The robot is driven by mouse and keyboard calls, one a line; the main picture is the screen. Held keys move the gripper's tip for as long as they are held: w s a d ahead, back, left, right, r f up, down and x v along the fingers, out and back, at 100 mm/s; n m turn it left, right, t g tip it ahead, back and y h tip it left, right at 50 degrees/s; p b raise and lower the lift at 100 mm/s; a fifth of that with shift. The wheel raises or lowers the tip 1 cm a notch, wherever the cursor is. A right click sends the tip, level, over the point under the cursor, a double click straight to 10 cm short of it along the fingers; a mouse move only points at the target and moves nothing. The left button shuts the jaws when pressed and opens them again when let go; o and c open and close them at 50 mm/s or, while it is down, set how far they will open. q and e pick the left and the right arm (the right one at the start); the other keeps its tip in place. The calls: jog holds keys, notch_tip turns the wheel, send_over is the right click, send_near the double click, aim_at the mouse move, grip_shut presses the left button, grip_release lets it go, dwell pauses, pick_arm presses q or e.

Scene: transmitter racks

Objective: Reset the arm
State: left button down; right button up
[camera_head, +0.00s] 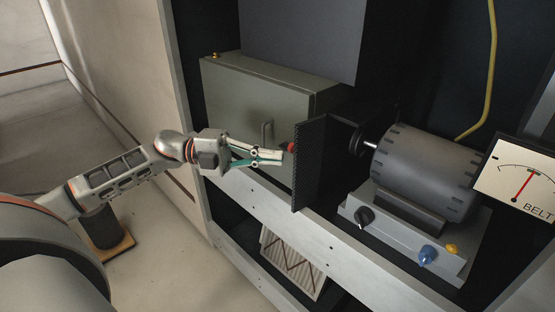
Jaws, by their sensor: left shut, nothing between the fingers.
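My left arm (120,178) comes in from the left and reaches toward the open rack. Its gripper (281,157) is shut with nothing between the fingers. The fingertips are in front of the green-grey box, just left of a dark ribbed panel (309,165). A small red knob (291,147) shows right by the fingertips; I cannot tell whether they touch it. My right gripper is not in view.
A grey motor (425,165) sits on a base with a black knob (365,216), a blue knob (428,254) and a yellow one (451,248). A BELT gauge (518,180) is at right. The green-grey box (245,100) stands behind my gripper.

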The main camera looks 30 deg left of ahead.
pick_arm(q)
jog(key=shift+a, duration=4.4)
jog(key=s+d+f+n+t+y+p, duration=0.15)
jog(key=d+f+n+t+y, duration=0.35)
jog(key=f+n, duration=0.5)
jog(key=s+d+f+n+t+y+p, duration=0.1)
jog(key=d+f+n+t+y+p, duration=0.3)
jog(key=f+n, duration=0.55)
jog(key=s+d+f+n+g+y, duration=0.2)
jog(key=s+d+f, duration=0.3)
jog(key=s+f, duration=0.3)
jog(key=s+d+f+n+g+y+p, duration=0.1)
jog(key=s+d+f+n+g+y, duration=0.2)
jog(key=s+d+f+n, duration=0.2)
jog(key=s+d+f, duration=0.1)
jog(key=s+f, duration=0.2)
jog(key=s, duration=0.1)
jog(key=shift+s+f+y, duration=0.2)
jog(key=shift+f+y, duration=0.1)
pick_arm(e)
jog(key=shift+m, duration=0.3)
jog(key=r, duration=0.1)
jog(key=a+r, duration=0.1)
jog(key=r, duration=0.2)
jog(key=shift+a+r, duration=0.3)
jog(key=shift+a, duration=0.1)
